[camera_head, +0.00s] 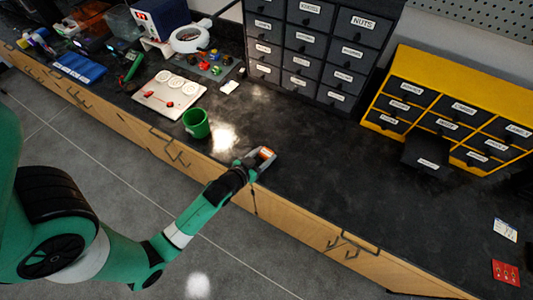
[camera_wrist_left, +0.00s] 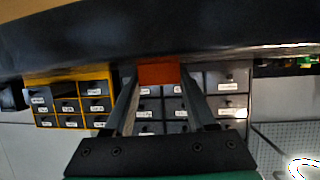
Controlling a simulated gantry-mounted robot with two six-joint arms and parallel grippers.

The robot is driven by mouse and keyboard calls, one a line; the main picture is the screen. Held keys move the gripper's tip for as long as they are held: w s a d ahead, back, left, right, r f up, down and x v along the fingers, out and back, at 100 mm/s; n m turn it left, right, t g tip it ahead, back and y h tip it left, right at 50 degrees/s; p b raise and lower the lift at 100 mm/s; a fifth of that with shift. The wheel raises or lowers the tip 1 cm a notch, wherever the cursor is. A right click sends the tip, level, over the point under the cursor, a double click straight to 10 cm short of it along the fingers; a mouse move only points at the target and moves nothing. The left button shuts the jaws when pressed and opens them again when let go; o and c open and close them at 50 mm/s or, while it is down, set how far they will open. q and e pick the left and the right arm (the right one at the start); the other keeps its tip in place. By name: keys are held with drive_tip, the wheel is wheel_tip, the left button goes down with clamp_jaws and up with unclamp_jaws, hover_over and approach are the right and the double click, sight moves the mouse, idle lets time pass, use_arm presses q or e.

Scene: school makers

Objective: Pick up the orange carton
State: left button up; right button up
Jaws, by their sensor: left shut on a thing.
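The orange carton (camera_head: 266,152) is a small orange block near the front edge of the dark counter, mostly covered by my gripper in the head view. My left gripper (camera_head: 262,158) is shut on it. In the left wrist view the carton (camera_wrist_left: 159,73) sits between the two fingertips (camera_wrist_left: 158,84), with its orange face showing. I cannot tell whether the carton touches the counter or hangs just above it. My right gripper is not in view.
A green cup (camera_head: 196,124) stands left of my gripper. A white board (camera_head: 168,96) lies further left. Dark drawer cabinets (camera_head: 312,45) and a yellow drawer unit (camera_head: 448,105) with one drawer pulled out stand behind.

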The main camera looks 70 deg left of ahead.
use_arm(q)
drive_tip(key=shift+c, duration=1.2)
drive_tip(key=shift+r, duration=0.25)
drive_tip(key=r+p, duration=0.1)
drive_tip(key=r, duration=0.1)
drive_tip(key=r+p, duration=0.1)
drive_tip(key=shift+s+d+r, duration=0.1)
drive_tip(key=shift+d+r, duration=0.1)
drive_tip(key=shift+r, duration=0.15)
drive_tip(key=s+d+r+p, duration=0.6)
drive_tip(key=d+r, duration=0.3)
drive_tip(key=d, duration=0.2)
drive_tip(key=shift+s+d, duration=0.2)
drive_tip(key=shift+s, duration=0.6)
